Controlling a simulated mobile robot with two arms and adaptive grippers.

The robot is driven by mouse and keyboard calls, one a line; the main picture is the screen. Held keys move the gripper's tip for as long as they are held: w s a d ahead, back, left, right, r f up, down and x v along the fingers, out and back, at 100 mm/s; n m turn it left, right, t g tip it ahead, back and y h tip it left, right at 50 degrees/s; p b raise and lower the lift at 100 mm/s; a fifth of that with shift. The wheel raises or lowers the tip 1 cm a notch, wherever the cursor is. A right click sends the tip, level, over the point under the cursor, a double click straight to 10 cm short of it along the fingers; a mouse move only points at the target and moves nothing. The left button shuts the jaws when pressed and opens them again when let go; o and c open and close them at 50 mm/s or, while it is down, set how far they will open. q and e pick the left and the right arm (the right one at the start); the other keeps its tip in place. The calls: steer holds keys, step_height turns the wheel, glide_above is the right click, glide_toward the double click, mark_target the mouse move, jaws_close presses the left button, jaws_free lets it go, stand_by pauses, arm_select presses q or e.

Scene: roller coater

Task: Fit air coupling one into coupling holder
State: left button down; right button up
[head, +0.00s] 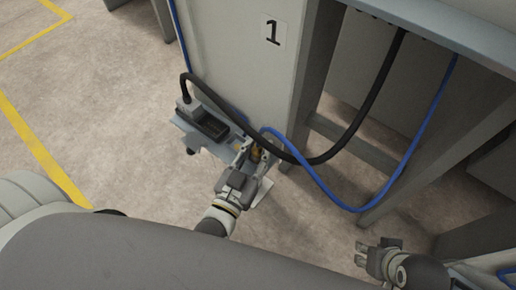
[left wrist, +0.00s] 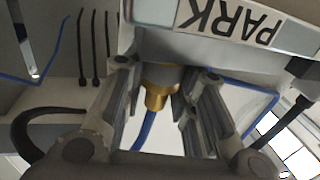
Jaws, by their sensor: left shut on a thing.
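The air coupling is a brass fitting on a blue hose (head: 330,194). In the left wrist view the brass coupling (left wrist: 160,85) is between my left gripper's fingers (left wrist: 165,110). In the head view my left gripper (head: 247,160) is shut on this coupling (head: 257,153) at the right end of a small grey bracket. The coupling's upper end is close under a grey part below a white "PARK" label (left wrist: 230,20), likely the holder; I cannot tell whether it is seated. My right gripper (head: 364,256) is empty and looks open, low at the right.
The bracket (head: 187,127) is beside a pale panel marked "1" (head: 272,32). A black cable (head: 372,100) plugs into its left part and loops across near the coupling. Grey frame posts (head: 400,185) stand at right. Floor at left is clear, with yellow lines.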

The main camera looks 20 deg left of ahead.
arm_select(q)
steer(key=c, duration=1.2)
jaws_free()
steer(key=shift+o, duration=0.2)
steer(key=shift+r, duration=0.15)
steer(key=s+a+p, duration=0.1)
steer(key=s, duration=1.1)
steer(key=shift+a+p, duration=0.2)
steer(key=shift+p, duration=0.1)
